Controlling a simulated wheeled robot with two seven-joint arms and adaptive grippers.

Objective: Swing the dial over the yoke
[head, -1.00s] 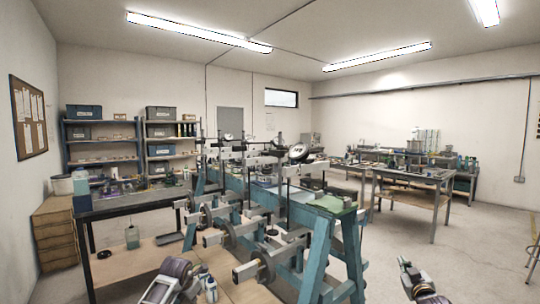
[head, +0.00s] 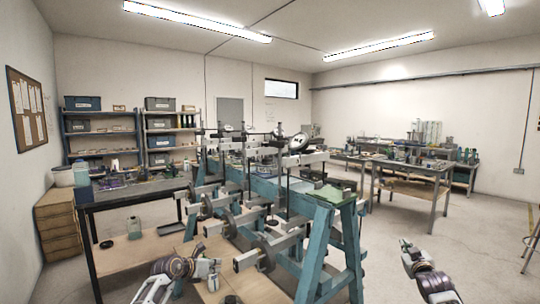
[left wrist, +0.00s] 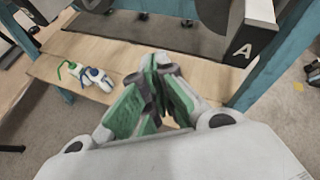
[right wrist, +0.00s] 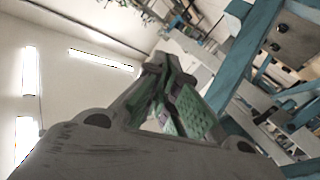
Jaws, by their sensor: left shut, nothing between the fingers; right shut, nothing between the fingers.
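A round dial (head: 299,142) with a white face and dark rim sits on top of the blue lever frame (head: 320,245), near its right end. Pale arms and thin dark rods stand around it; I cannot tell which part is the yoke. My left gripper (head: 214,268) is low in front of the frame, well below the dial. Its fingers (left wrist: 158,65) are together and empty in the left wrist view. My right gripper (head: 405,244) is right of the frame, over the floor, apart from everything. Its fingers (right wrist: 160,65) are together and empty in the right wrist view.
Weighted levers with round discs (head: 267,254) stick out from the frame's front. A dark bench (head: 120,196) stands left.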

